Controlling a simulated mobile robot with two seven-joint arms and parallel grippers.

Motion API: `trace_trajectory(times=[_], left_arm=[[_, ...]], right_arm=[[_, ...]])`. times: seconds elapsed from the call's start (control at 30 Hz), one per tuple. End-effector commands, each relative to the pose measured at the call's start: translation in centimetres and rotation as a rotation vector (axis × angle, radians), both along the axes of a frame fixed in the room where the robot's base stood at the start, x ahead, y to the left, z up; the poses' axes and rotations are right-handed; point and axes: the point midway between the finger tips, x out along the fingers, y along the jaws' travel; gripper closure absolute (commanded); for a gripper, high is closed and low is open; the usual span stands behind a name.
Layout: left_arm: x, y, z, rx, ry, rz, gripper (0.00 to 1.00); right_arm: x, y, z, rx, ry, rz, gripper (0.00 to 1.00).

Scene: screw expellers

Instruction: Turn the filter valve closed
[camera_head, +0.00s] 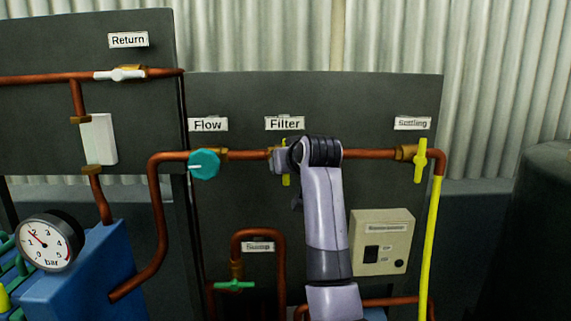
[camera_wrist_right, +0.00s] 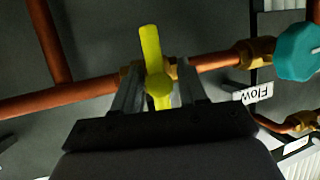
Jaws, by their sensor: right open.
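The filter valve has a yellow handle (camera_head: 286,180) under the "Filter" label (camera_head: 285,124), on the horizontal copper pipe. My right gripper (camera_head: 279,160) is in front of it and hides most of it in the head view. In the right wrist view the yellow handle (camera_wrist_right: 151,50) lies across the pipe, roughly at right angles to it. The open fingers of my right gripper (camera_wrist_right: 157,80) are on either side of the handle, with gaps showing. My left gripper is not in view.
The teal flow valve (camera_head: 204,164) is left of the filter valve on the same pipe. The yellow settling valve (camera_head: 420,160) is to the right. A beige switch box (camera_head: 382,242) is right of my forearm. A green-handled valve (camera_head: 235,285) sits lower left.

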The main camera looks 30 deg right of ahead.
Motion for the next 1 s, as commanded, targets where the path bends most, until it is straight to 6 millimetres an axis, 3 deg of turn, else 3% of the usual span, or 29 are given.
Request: trace_trajectory(times=[0.37,1.0], left_arm=[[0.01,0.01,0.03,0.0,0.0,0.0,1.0],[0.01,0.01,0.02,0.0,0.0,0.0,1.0]], right_arm=[[-0.04,-0.34,0.41,-0.078,0.035,-0.008,0.55],[0.03,-0.14,0.2,-1.022,0.622,-0.005,0.55]])
